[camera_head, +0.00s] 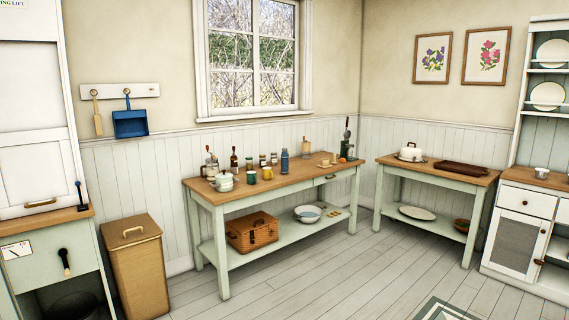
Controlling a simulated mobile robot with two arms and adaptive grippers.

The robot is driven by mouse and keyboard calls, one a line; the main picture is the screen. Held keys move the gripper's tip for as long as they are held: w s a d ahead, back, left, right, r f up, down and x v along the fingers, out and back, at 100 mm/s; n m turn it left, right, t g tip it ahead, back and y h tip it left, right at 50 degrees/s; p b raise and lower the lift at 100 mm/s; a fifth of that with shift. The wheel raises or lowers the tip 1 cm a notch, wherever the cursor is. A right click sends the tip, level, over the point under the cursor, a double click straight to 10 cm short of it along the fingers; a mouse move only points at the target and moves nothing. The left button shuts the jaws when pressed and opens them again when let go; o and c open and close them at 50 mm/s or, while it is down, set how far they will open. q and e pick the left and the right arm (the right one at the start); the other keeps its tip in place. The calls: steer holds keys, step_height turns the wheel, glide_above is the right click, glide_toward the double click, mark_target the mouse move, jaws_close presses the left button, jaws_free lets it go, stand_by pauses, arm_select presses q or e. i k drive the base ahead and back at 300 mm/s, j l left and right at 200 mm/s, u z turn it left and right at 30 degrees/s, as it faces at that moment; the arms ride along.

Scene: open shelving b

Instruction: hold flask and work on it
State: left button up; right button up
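A blue flask-like bottle (284,162) stands upright on the wooden top of the long pale green table (318,179) under the window. It is small in view, so its cap and details are hard to make out. A yellow mug (267,173), a dark green can (251,177) and several small jars stand near it. Neither of my grippers is in view.
White stacked bowls (224,182) stand at the table's left end. A wicker basket (252,232) and a bowl (307,213) sit on its lower shelf. A tan bin (134,265) stands left. A second table (437,171) stands right. The wooden floor (330,270) in front is clear.

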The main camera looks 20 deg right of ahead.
mark_target(284, 155)
steer(key=i+l+z, duration=0.45)
steer(key=i, duration=0.25)
steer(key=i+z, duration=0.4)
steer(key=i, duration=0.3)
steer(key=i+j+z, duration=0.15)
steer(key=i+z, duration=0.3)
steer(key=i, duration=0.25)
steer(key=i+z, duration=0.3)
steer(key=i, duration=1.55)
steer(key=i+l+u, duration=0.1)
steer(key=i+u, duration=0.35)
steer(key=i+l+u, duration=0.25)
steer(key=u, duration=0.2)
steer(key=i+l+u, duration=0.35)
steer(key=u, duration=0.15)
steer(key=i+l+u, duration=0.2)
steer(key=l+u, duration=0.25)
